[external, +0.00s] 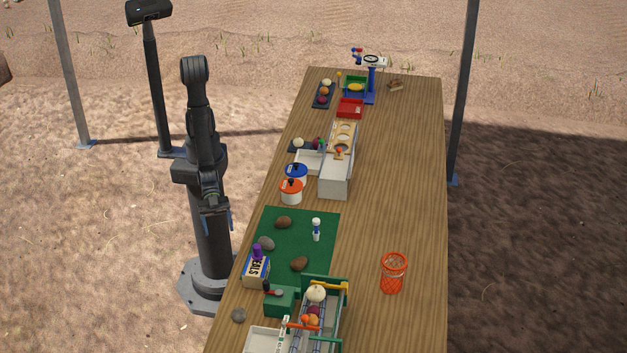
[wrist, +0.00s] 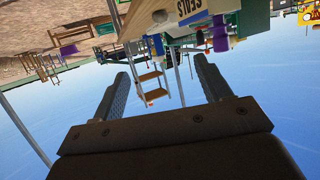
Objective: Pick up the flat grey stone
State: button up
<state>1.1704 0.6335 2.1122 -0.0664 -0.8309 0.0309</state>
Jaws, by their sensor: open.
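A grey stone (external: 266,243) lies on the green mat, between two brown stones (external: 283,222) (external: 299,264). Another grey stone (external: 238,315) lies on bare wood near the table's left edge, below the seeds box. Which of the two is flatter I cannot tell for sure. My gripper (external: 217,220) hangs beside the table's left edge, left of the mat and apart from all stones. In the wrist view my gripper (wrist: 161,67) is open, with nothing between its fingers.
The seeds box (external: 256,270) with a purple top stands at the mat's lower left corner. Orange and blue lidded pots (external: 291,192) (external: 296,173) stand beyond. An orange basket (external: 393,272) stands right; table around it is clear.

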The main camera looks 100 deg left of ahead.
jog(key=w+d+f+g+y, duration=0.1)
jog(key=w+d+f+y, duration=0.1)
jog(key=w+d, duration=0.6)
jog(key=m+g+y, duration=0.4)
jog(key=g+y, duration=0.1)
jog(key=y, duration=0.1)
send_near(235, 315)
jog(key=x, duration=0.4)
jog(key=shift+a+f, duration=0.25)
jog(key=shift+f, duration=0.15)
jog(key=shift+d+x, duration=0.2)
jog(key=shift+x, duration=0.85)
jog(key=shift+d+x, duration=0.2)
jog(key=shift+x, duration=0.85)
jog(key=shift+d+f, duration=0.3)
jog(key=shift+f, duration=0.2)
